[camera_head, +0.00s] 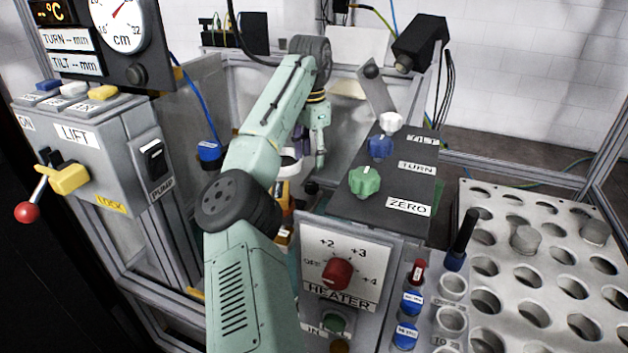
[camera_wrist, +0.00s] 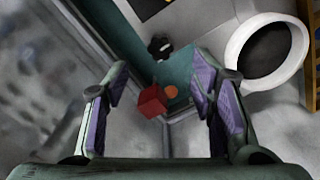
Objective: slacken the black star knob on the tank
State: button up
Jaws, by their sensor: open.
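The black star knob (camera_wrist: 159,47) sits on a teal surface, which looks like part of the tank (camera_wrist: 176,68), at the upper middle of the wrist view. My gripper (camera_wrist: 161,84) is open and empty, with purple-padded fingers on either side of the picture. The knob lies beyond the fingertips, between their lines and apart from them. In the head view my gripper (camera_head: 319,150) hangs down behind the control panels.
A red block (camera_wrist: 152,101) and an orange disc (camera_wrist: 171,91) show between my fingers. A white-rimmed round opening (camera_wrist: 268,52) is at the right of the wrist view. In the head view, a panel with green (camera_head: 365,182), blue and white knobs stands right of my gripper.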

aim_at(311, 185)
notch_tip(311, 185, down, 8)
jog(key=shift+f+p, duration=0.25)
jog(key=shift+p, duration=0.25)
jog(key=shift+c, duration=0.6)
jog(key=c, duration=1)
